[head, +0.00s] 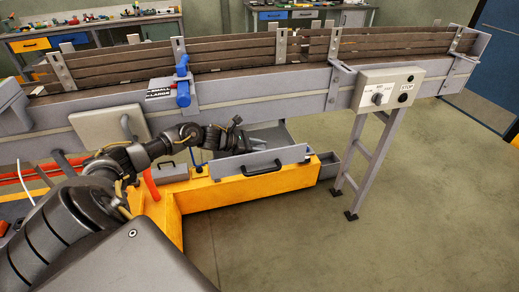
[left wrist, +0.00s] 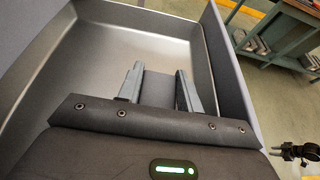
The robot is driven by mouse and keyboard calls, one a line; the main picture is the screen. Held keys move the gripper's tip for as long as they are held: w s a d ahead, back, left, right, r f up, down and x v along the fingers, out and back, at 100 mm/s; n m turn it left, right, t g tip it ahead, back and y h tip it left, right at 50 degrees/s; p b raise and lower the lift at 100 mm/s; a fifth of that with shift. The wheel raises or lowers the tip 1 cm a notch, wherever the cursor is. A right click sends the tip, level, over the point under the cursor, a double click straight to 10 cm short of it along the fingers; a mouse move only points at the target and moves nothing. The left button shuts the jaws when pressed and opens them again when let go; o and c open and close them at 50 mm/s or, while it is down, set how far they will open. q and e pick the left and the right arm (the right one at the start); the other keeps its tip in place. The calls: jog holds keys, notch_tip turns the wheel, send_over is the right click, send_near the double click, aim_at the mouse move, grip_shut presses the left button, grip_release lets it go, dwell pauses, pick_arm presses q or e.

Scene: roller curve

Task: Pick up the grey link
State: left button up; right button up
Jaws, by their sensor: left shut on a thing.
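My left gripper (head: 248,140) reaches over the grey metal tray (head: 262,161) below the conveyor. In the left wrist view its two fingers (left wrist: 157,88) point into the tray (left wrist: 120,45), closed on a flat grey piece (left wrist: 156,90), which I take for the grey link. The piece sits between the fingers, its near end hidden by the gripper body. In the head view the link is too small and dark to make out. A dark jointed part (left wrist: 300,153) at the right edge of the left wrist view may belong to my right arm; its jaws are unclear.
The tray rests on an orange frame (head: 190,197) with a black handle. The conveyor (head: 230,85) runs above, with a blue lever (head: 183,85) and a control box (head: 388,89) on its side. A support leg (head: 365,160) stands to the right. The floor at right is clear.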

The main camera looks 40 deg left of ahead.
pick_arm(q)
notch_tip(320, 180, up, 7)
jog(key=shift+f+p, duration=0.1)
jog(key=shift+p, duration=1)
jog(key=s+a, duration=0.1)
jog(key=s+a+b, duration=0.1)
jog(key=shift+s+f, duration=0.3)
jog(key=shift+f, duration=0.1)
jog(key=s+a, duration=0.1)
jog(key=s, duration=0.1)
jog(key=s+a, duration=0.2)
jog(key=shift+r, duration=0.15)
jog(key=s+a+p, duration=0.5)
jog(key=s+p, duration=0.3)
jog(key=shift+a, duration=0.35)
jog(key=shift+w+r, duration=0.1)
